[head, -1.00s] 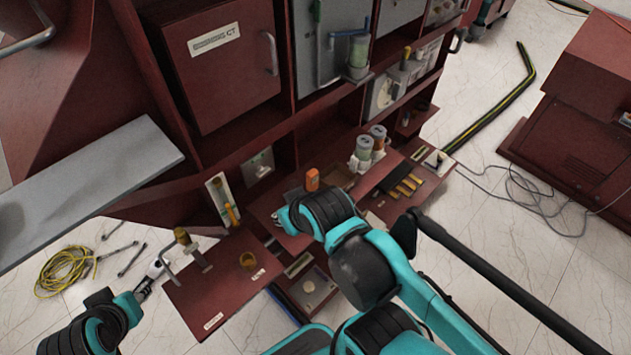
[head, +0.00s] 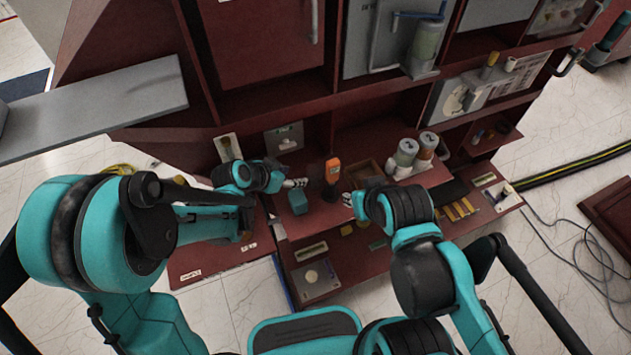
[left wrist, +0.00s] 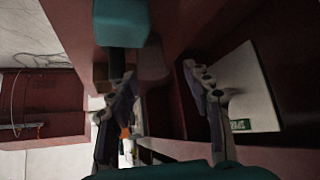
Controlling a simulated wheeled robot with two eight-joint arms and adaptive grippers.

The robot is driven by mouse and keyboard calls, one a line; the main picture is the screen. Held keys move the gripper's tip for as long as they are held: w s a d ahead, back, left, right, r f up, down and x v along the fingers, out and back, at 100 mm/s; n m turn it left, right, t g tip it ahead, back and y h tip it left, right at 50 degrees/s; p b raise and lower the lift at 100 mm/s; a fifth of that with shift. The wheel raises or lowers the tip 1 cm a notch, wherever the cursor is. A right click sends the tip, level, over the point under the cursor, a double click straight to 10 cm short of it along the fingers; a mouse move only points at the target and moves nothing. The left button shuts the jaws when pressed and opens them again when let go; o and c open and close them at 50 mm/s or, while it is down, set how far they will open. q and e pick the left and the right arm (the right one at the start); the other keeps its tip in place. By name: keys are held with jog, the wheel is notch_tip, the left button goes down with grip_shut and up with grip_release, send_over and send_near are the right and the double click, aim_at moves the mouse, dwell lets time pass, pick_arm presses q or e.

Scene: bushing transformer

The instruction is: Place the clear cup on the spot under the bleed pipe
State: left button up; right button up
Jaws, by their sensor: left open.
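I cannot pick out the clear cup or the spot under the bleed pipe for certain; my left arm covers part of the left red shelf (head: 205,268). My left gripper (head: 297,183) is open over the middle shelf, close to a small teal block (head: 298,202). In the left wrist view my left gripper's fingers (left wrist: 160,78) are apart with nothing clearly between them, and the teal block (left wrist: 121,24) is at the top. My right gripper (head: 348,199) is near the same shelf, right of an orange handheld device (head: 333,170); its jaws are too small to read.
Two grey cylinders stand at the right, one being this canister (head: 406,152). A greenish cylinder (head: 426,42) and blue pipe (head: 418,16) are on the upper panel. A grey ledge (head: 110,105) juts out left. Red cabinet walls and shelves leave little room around the grippers.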

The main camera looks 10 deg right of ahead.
aim_at(310, 181)
pick_arm(q)
jog(key=shift+m+h, duration=0.4)
jog(key=shift+m, duration=0.3)
jog(key=x, duration=0.2)
jog(key=s+b+x, duration=0.1)
jog(key=x, duration=0.4)
jog(key=shift+s+d+f+b, duration=0.2)
jog(key=shift+f+b, duration=0.1)
jog(key=shift+f, duration=0.2)
jog(key=b+x, duration=0.2)
jog(key=x, duration=0.3)
jog(key=shift+w+d+r, duration=0.1)
jog(key=shift+w, duration=0.05)
jog(key=shift+r, duration=0.15)
jog(key=c, duration=1)
jog(key=shift+o, duration=0.2)
notch_tip(310, 181, up, 18)
jog(key=p, duration=0.6)
jog(key=shift+p, duration=0.4)
